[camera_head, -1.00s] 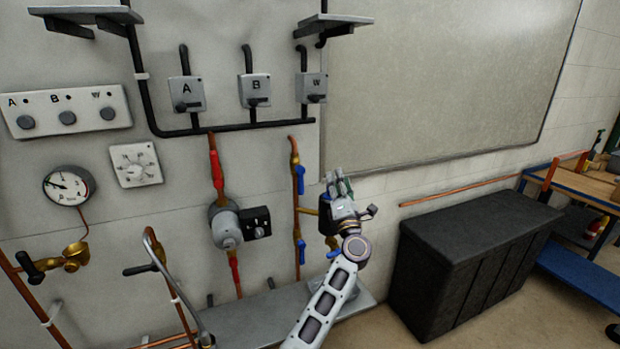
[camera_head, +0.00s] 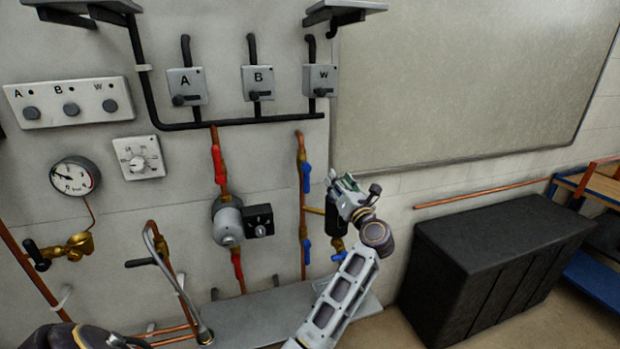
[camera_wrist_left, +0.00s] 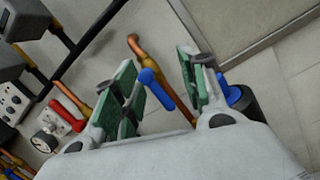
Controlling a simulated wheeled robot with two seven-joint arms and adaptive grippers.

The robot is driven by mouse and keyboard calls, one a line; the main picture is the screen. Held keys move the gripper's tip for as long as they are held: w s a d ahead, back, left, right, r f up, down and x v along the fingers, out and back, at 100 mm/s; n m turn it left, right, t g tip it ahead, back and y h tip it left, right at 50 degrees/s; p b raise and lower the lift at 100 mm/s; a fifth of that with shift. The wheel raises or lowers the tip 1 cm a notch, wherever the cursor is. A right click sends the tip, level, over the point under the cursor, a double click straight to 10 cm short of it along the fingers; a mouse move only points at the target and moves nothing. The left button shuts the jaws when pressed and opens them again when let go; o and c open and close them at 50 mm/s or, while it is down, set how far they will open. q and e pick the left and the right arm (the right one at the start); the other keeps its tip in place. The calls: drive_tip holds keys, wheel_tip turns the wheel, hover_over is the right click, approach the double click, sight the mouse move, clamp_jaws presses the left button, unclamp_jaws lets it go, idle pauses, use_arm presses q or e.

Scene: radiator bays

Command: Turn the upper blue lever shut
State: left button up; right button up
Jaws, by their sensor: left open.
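The upper blue lever (camera_head: 306,178) sits on the vertical copper pipe right of the grey pump, and points down along the pipe. In the left wrist view the blue lever (camera_wrist_left: 157,88) shows between the open fingers, overlapping the left finger's edge; I cannot tell whether they touch. My left gripper (camera_head: 345,186) is open, and in the head view it is just right of the lever. In the wrist view its green-padded fingers (camera_wrist_left: 160,88) stand apart with nothing gripped. A lower blue lever (camera_head: 306,250) is on the same pipe. My right gripper is not in view.
The grey pump (camera_head: 228,222) with its black box is left of the pipe. A black cylinder (camera_head: 333,222) is behind my left gripper. Right are a horizontal copper pipe (camera_head: 480,191) and a black chest (camera_head: 500,245). A large panel (camera_head: 470,80) hangs above them.

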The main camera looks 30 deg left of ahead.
use_arm(q)
drive_tip(key=s+f+n+g, duration=0.1)
drive_tip(key=n, duration=0.1)
drive_tip(key=s+a+f+n+g, duration=0.1)
drive_tip(key=n, duration=0.1)
drive_tip(key=s+a+f+n+g, duration=0.1)
drive_tip(key=f+n, duration=0.1)
drive_tip(key=shift+a+g, duration=0.2)
drive_tip(key=shift+g, duration=0.1)
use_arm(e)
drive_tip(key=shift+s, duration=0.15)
use_arm(q)
drive_tip(key=shift+a, duration=0.1)
